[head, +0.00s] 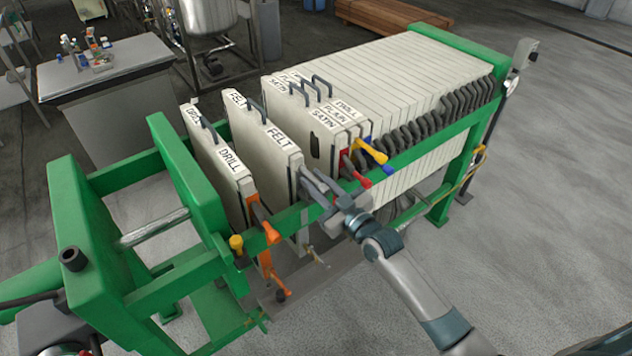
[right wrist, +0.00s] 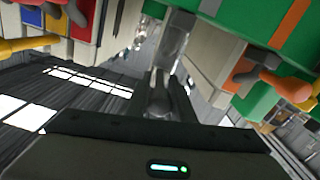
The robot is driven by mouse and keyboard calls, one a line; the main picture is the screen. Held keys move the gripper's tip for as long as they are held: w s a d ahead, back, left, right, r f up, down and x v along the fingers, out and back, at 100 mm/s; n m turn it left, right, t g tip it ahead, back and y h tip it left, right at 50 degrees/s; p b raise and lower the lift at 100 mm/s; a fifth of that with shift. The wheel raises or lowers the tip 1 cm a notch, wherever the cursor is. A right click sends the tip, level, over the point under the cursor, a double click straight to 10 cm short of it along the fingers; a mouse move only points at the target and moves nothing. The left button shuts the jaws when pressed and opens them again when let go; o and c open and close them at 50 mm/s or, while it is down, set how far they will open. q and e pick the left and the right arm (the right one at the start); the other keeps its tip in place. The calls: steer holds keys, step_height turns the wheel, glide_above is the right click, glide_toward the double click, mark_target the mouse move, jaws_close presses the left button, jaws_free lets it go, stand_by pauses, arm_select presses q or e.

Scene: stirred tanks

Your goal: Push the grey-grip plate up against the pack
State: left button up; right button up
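The grey-grip plate is a pale plate marked FELT (head: 262,135), standing upright on the green rails. A clear gap separates it from the pack (head: 400,75) on its right. Its grey grip seems to be the light grey piece (right wrist: 176,40) in the right wrist view. My right gripper (head: 325,188) is at the near rail, beside the near edge of the FELT plate where the grip sits. It also shows in the right wrist view (right wrist: 159,85). The fingers look close together, but I cannot tell whether the grip is between them. My left gripper is not in view.
A DRILL plate (head: 222,160) with an orange grip (head: 262,222) stands left of the FELT plate, near the green end block (head: 185,175). Red (head: 350,165), yellow (head: 372,150) and blue (head: 388,169) grips stick out at the pack's near end, just right of my gripper.

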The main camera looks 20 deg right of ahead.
jaws_close()
steer(key=w+d+b, duration=0.3)
steer(key=d+b, duration=0.1)
steer(key=d, duration=0.6)
steer(key=shift+w+d+b, duration=0.2)
steer(key=shift+w+b, duration=0.1)
steer(key=shift+w, duration=0.1)
steer(key=shift+r, duration=0.1)
steer(key=o, duration=0.8)
jaws_free()
steer(key=shift+d, duration=0.2)
steer(key=shift+s, duration=0.15)
